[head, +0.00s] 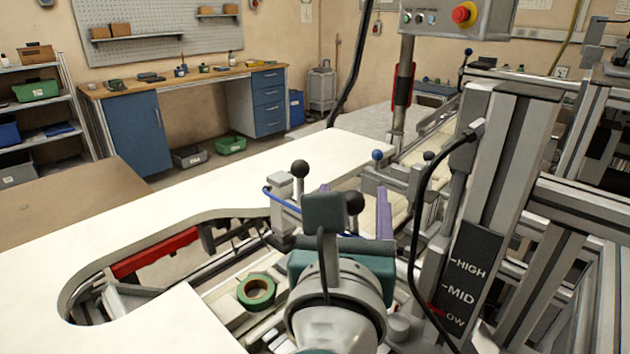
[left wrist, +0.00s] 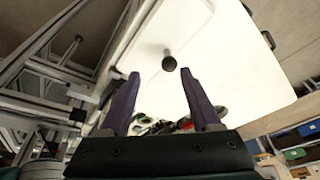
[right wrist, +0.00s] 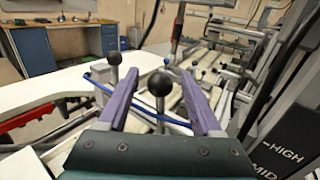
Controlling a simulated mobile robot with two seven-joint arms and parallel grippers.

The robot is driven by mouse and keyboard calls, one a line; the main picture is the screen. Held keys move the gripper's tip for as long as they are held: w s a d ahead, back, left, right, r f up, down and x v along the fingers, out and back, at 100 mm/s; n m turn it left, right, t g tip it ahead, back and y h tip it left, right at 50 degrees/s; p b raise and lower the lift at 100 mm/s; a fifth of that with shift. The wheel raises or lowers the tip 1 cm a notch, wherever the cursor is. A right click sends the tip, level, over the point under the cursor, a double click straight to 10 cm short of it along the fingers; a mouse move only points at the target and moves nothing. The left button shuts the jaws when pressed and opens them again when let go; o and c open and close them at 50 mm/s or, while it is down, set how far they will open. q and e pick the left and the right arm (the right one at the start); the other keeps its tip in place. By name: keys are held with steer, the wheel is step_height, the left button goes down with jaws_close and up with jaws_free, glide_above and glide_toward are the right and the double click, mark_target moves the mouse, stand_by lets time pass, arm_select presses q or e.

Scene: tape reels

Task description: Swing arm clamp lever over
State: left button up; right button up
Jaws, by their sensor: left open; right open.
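A lever with a black ball knob (right wrist: 160,83) stands between the purple fingers of my right gripper (right wrist: 160,80) in the right wrist view. The knob also shows in the head view (head: 354,202), partly behind the gripper's dark housing. My right gripper is open, a finger on either side of the knob in the picture; I cannot tell whether either touches it. A second black ball lever (head: 300,168) stands to the left on a grey block. My left gripper (left wrist: 160,88) is open and empty. In the left wrist view a black knob (left wrist: 169,64) shows beyond its fingertips.
A white worktop (head: 200,215) curves around the machine. A green tape reel (head: 256,291) lies left of my right wrist. A grey upright with a HIGH/MID/LOW plate (head: 466,285) and a black cable stand close on the right. A blue-knobbed lever (head: 377,155) is behind.

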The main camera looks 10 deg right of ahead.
jaws_close()
stand_by(0.4)
stand_by(0.9)
